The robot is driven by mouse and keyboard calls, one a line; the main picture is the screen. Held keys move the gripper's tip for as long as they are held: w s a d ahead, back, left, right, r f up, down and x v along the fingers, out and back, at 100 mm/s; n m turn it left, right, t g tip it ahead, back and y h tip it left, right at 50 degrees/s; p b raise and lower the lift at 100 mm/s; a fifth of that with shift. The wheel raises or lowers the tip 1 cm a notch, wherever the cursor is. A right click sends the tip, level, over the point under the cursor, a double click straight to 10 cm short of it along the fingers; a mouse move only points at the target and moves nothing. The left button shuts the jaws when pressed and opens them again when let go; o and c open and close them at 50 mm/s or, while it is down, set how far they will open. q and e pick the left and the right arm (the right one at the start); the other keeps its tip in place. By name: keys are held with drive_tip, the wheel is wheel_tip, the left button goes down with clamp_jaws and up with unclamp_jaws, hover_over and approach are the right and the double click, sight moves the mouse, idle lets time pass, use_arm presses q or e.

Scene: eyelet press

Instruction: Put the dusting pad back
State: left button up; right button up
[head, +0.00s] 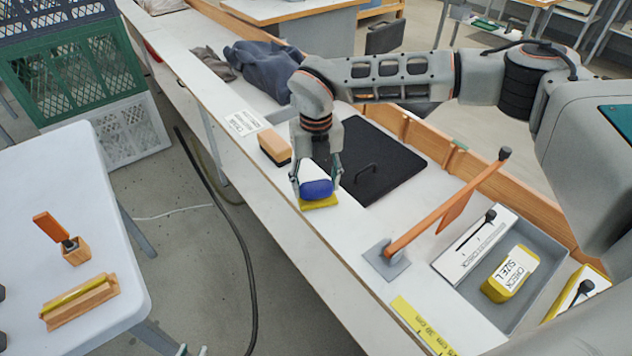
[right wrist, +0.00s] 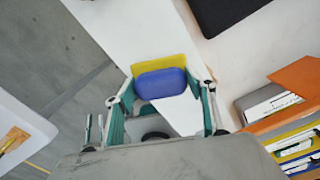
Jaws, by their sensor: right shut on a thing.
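The dusting pad appears to be the rounded blue piece (head: 317,188) with a flat yellow piece (head: 319,203) against it. I cannot tell whether blue and yellow are one body. My right gripper (head: 318,183) points down at the bench's near edge and is shut on the blue piece. In the right wrist view the blue piece (right wrist: 161,84) sits between the fingertips (right wrist: 160,92), with the yellow piece (right wrist: 160,66) beyond it. Whether the pad touches the bench top is not clear. My left gripper is not in view.
A wood-and-black block (head: 275,146) and a black panel with a handle (head: 378,158) lie beside the gripper. An orange lever (head: 445,208) stands right, before a grey tray (head: 520,310) of boxes. A white side table (head: 60,190) holds wooden items.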

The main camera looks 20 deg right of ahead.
sight(316, 182)
drive_tip(key=shift+f, duration=0.2)
drive_tip(key=o, duration=1.1)
drive_tip(key=shift+r, duration=0.1)
wheel_tip(316, 182, up, 12)
drive_tip(key=shift+r, duration=0.15)
